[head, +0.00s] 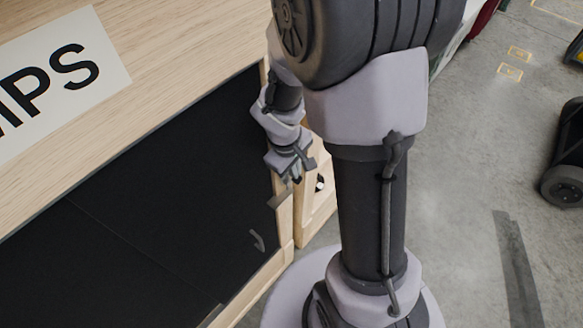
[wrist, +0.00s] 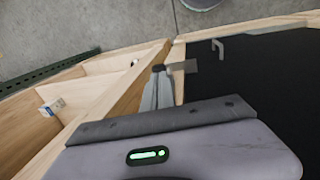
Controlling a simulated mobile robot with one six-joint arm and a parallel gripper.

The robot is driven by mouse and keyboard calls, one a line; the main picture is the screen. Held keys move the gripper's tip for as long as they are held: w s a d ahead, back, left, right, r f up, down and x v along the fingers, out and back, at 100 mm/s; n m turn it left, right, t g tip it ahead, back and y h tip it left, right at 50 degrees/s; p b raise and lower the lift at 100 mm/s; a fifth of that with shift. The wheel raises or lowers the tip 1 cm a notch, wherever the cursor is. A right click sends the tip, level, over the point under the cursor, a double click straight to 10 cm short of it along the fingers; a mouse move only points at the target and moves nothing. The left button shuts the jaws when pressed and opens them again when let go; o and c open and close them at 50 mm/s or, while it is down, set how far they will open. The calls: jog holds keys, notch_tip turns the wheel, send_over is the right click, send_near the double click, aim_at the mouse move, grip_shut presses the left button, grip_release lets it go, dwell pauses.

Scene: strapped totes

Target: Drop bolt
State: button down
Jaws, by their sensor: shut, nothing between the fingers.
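My gripper (head: 291,172) is shut and empty at the wooden edge of the dark panel. In the wrist view its fingertips (wrist: 158,72) are together above the wooden rail. A small grey metal piece (wrist: 182,66) lies just right of the fingertips, at the rail and panel border; it also shows below the gripper in the head view (head: 279,197). I cannot tell whether the fingers touch it. A grey hook-shaped piece (head: 257,240) sits farther along the black panel (head: 140,220), and also shows in the wrist view (wrist: 218,48). I cannot tell which piece is the bolt.
A wooden board with a lettered sign (head: 62,72) borders the panel. Wooden compartments (wrist: 85,92) lie beside the rail, with a small white item (wrist: 53,106) on a wall. Grey concrete floor (head: 470,190) is open at right; a dark wheeled thing (head: 563,165) stands at its edge.

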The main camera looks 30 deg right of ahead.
jog(key=shift+w+d+f+b, duration=0.15)
jog(key=shift+f+b, duration=0.35)
jog(key=shift+f, duration=0.65)
